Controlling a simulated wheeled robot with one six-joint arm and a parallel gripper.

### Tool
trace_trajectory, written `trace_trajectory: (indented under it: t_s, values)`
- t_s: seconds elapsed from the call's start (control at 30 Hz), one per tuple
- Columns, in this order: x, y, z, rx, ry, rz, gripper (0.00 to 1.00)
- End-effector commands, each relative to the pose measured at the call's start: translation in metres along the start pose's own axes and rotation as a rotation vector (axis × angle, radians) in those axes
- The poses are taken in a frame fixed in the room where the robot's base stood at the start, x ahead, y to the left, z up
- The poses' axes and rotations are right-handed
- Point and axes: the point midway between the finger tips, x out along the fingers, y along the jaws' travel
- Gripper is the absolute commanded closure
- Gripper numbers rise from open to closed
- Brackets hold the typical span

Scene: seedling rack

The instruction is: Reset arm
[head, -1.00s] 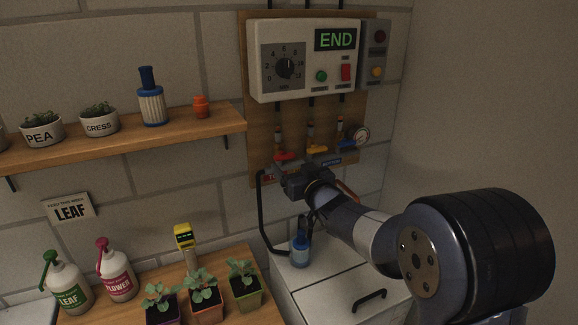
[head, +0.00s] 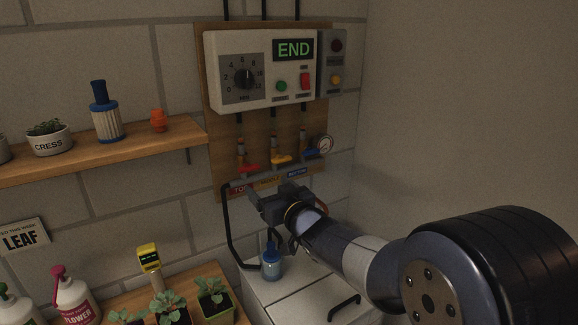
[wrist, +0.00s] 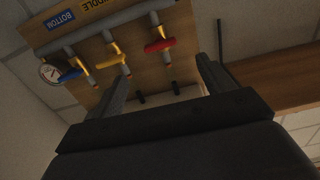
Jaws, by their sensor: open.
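My gripper (head: 272,198) is open and empty. In the head view it is in front of the lower part of the wooden valve board (head: 226,120) and partly covers the pipe and its labels. In the wrist view its two fingers (wrist: 163,85) are spread apart with nothing between them. The red (wrist: 160,46), yellow (wrist: 111,62) and blue (wrist: 70,75) valve handles lie beyond the fingers, seen upside down. I cannot tell whether the gripper touches the pipe.
The control box (head: 262,98) above reads END. A blue bottle (head: 271,265) stands on the white cabinet (head: 300,290) below my arm. A wooden shelf (head: 100,152) with pots is at left. Potted seedlings (head: 213,300) and a yellow meter (head: 148,258) are at lower left. The right wall is bare.

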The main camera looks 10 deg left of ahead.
Motion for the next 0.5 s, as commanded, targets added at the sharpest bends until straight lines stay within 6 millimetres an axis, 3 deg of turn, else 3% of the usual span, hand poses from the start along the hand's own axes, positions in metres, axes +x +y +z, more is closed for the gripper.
trace_trajectory:
  t_s: [0.5]
  values:
    - [0.074, 0.0, -0.002, 0.0, -0.001, 0.0, 0.24]
